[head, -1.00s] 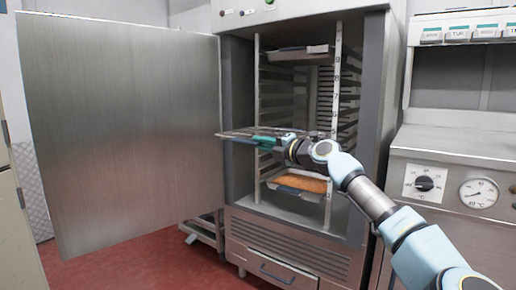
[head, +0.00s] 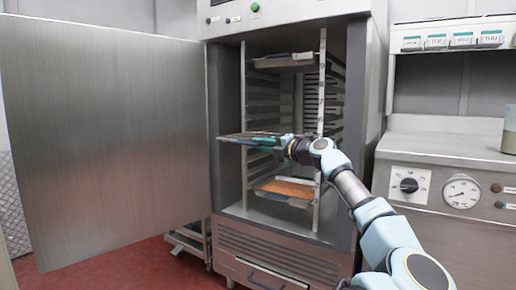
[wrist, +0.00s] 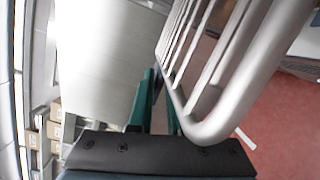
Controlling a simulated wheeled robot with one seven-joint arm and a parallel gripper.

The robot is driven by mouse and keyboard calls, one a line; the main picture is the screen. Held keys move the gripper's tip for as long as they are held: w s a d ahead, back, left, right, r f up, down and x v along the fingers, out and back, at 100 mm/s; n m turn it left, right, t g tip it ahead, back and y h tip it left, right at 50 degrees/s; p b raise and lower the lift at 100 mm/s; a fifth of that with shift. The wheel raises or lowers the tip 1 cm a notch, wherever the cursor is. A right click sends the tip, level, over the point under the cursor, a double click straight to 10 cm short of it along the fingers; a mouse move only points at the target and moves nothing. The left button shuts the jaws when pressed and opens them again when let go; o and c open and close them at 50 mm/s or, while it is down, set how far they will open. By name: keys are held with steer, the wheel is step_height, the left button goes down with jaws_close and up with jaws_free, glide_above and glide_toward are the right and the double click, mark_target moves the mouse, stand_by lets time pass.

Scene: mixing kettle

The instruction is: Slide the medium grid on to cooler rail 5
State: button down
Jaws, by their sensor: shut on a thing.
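The wire grid (head: 232,137) is held roughly level at the cooler's opening, and its left end sticks out past the left numbered-rail upright. My gripper (head: 268,143) is shut on the grid's near edge. In the wrist view the grid's thick rounded corner and bars (wrist: 215,110) sit by the green fingers (wrist: 160,100). The cooler (head: 360,110) stands open, with rails inside. Its right upright (head: 321,90) carries numbers, 9 near the top and lower ones below. The mark for rail 5 is not readable near my arm. I cannot tell whether the grid touches a rail.
A tray (head: 285,63) sits high in the cooler, and a tray with orange-brown contents (head: 285,190) sits low, below the grid. The open steel door (head: 110,140) stands left. A counter with a dial and gauge (head: 430,185) is close on the right.

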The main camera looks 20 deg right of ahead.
steer(key=shift+w+d+r, duration=0.15)
steer(key=shift+d, duration=0.05)
steer(key=shift+w+d, duration=3.65)
steer(key=shift+d, duration=0.2)
steer(key=shift+b, duration=0.45)
